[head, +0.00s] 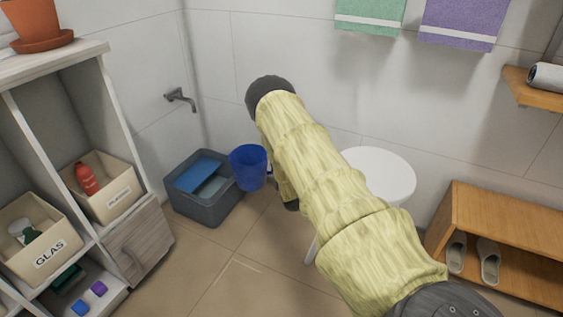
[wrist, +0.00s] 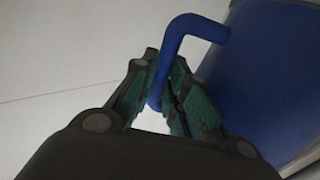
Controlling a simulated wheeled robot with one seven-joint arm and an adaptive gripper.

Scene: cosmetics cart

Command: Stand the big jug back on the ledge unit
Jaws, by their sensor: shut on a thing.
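The big jug is blue; in the head view (head: 248,167) it is beside my arm, at the right rim of a grey tub and seemingly above the floor. In the wrist view the jug (wrist: 272,75) fills the right side, with its bent handle reaching left. My gripper (wrist: 163,80) is shut on this handle. In the head view my arm hides most of the gripper. Which piece is the ledge unit is not clear; a white shelf unit (head: 133,182) stands at the left and a low wooden unit (head: 508,234) at the right.
The grey tub (head: 207,212) holds a blue panel and stands below a wall tap (head: 181,98). A white round stool (head: 385,172) is right behind my arm. Slippers (head: 489,262) sit in the wooden unit. Floor at front centre is clear.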

